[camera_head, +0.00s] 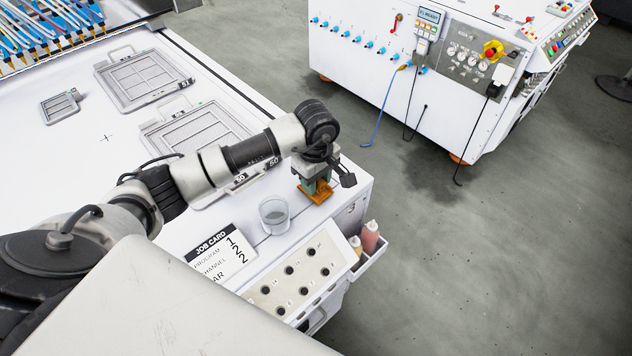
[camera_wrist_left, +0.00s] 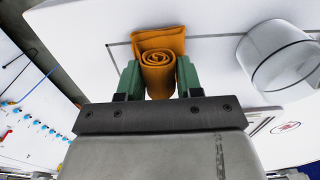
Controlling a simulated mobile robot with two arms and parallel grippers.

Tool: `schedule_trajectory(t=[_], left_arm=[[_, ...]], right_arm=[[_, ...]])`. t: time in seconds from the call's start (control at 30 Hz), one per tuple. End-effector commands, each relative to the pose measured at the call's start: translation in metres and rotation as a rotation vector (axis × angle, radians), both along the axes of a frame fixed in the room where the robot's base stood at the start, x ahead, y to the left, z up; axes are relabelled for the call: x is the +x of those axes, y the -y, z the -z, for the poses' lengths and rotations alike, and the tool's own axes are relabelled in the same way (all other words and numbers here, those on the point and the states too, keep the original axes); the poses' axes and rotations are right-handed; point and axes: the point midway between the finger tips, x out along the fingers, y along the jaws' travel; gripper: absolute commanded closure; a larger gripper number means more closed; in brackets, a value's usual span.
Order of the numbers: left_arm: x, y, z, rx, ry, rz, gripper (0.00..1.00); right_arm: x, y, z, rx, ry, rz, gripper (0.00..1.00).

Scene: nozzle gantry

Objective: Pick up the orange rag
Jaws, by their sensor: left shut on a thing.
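The orange rag (camera_head: 316,193) is at the right corner of the white machine top, under my left gripper (camera_head: 317,184). In the left wrist view the rag (camera_wrist_left: 158,66) is rolled up at one end, with a flat flap behind the roll. My left gripper (camera_wrist_left: 158,80) has its green fingers on both sides of the roll and is shut on it. The rag appears to be at the surface; I cannot tell whether it is lifted. My right gripper is not in view.
A clear glass beaker (camera_head: 274,215) stands close to the rag, also seen in the left wrist view (camera_wrist_left: 282,58). A job card (camera_head: 219,252) and a button panel (camera_head: 297,273) are nearer. A side bin with bottles (camera_head: 370,238) hangs at the edge. Metal frames (camera_head: 143,78) lie farther back.

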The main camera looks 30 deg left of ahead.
Motion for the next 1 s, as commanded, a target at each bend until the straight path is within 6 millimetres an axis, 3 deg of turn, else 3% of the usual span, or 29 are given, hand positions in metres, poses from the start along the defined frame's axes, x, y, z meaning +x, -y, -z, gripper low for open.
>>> schedule_trajectory(t=[0.2, 0.7, 1.0], left_arm=[[0.001, -0.001, -0.033, 0.001, 0.008, 0.001, 0.88], [-0.081, 0.051, -0.090, 0.001, 0.004, 0.005, 0.88], [-0.098, 0.062, -0.103, 0.000, 0.001, 0.001, 0.88]], right_arm=[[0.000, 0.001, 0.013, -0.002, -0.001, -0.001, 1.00], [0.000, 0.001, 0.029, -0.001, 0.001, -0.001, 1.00], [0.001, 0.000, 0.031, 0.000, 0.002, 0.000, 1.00]])
